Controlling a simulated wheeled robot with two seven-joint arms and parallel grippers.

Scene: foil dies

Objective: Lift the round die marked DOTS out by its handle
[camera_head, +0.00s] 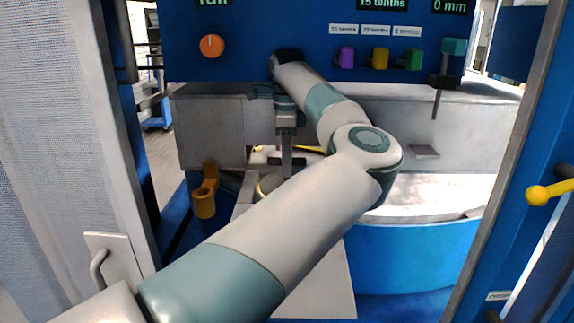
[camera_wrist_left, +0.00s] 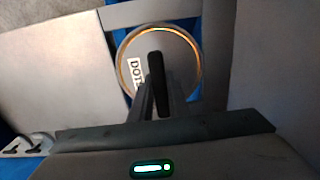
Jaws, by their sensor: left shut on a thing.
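The round die (camera_wrist_left: 183,57) shows in the left wrist view as a grey disc with a brass-coloured rim. A white label (camera_wrist_left: 135,74) on it reads "DOT", its end hidden by my finger. A black bar handle (camera_wrist_left: 155,66) stands across its middle. My left gripper (camera_wrist_left: 158,101) is shut on this handle; it also shows in the head view (camera_head: 286,172), pointing down. In the head view my forearm hides most of the die. I cannot tell whether the die is seated or raised. My right gripper is not in view.
A blue panel (camera_head: 250,62) with an orange knob (camera_head: 211,46) and coloured buttons hangs close above my arm. An orange cup-shaped holder (camera_head: 205,200) is at the left. A yellow-knobbed lever (camera_head: 538,194) stands by the right frame. A mesh door (camera_head: 60,130) borders the left.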

